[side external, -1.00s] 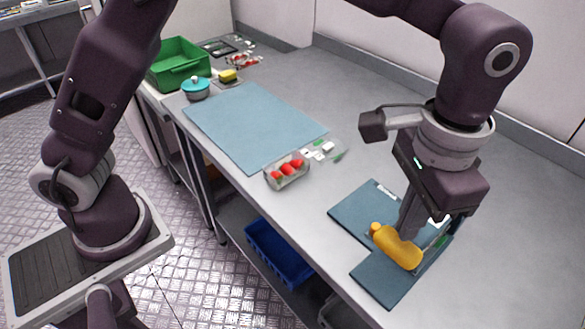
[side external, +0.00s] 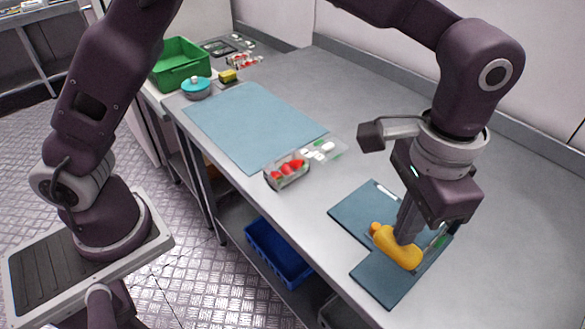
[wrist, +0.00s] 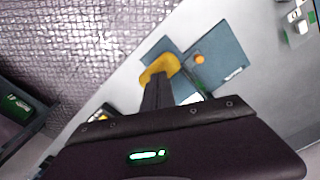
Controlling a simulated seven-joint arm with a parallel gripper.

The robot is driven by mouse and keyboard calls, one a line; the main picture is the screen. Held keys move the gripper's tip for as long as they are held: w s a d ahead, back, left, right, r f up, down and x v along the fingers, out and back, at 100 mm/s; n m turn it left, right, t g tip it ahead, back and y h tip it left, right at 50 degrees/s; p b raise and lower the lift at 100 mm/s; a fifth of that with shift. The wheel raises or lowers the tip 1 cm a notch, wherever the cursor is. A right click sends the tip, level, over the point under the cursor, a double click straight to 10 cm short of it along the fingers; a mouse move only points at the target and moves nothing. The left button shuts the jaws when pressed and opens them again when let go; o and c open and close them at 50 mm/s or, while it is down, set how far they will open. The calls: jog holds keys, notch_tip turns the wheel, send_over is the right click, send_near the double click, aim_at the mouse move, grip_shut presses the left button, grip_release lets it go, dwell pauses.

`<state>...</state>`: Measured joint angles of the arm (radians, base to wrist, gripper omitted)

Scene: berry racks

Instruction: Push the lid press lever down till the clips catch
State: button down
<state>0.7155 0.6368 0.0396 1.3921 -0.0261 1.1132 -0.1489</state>
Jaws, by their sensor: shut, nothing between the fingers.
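A yellow, rounded, handle-like piece (side external: 405,256), which looks like the press lever, lies low over a flat blue base (side external: 382,281) near the counter's front edge. It also shows in the wrist view (wrist: 160,65). A small orange knob (side external: 375,227) sits by its left end and appears apart from it in the wrist view (wrist: 199,59). My gripper (side external: 403,240) is shut and empty, pointing down, with its fingertips at the yellow piece's upper side. They seem to touch it, but contact is not certain. The clips cannot be made out.
A clear punnet of red berries (side external: 287,172) stands left of the base, with a clear lid-like piece (side external: 322,152) behind it. A blue mat (side external: 250,125), teal pot (side external: 196,88) and green crate (side external: 180,66) are farther left. The counter right of the base is clear.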

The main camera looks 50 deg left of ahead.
jog(key=shift+f, duration=1.6)
jog(key=shift+r, duration=4.55)
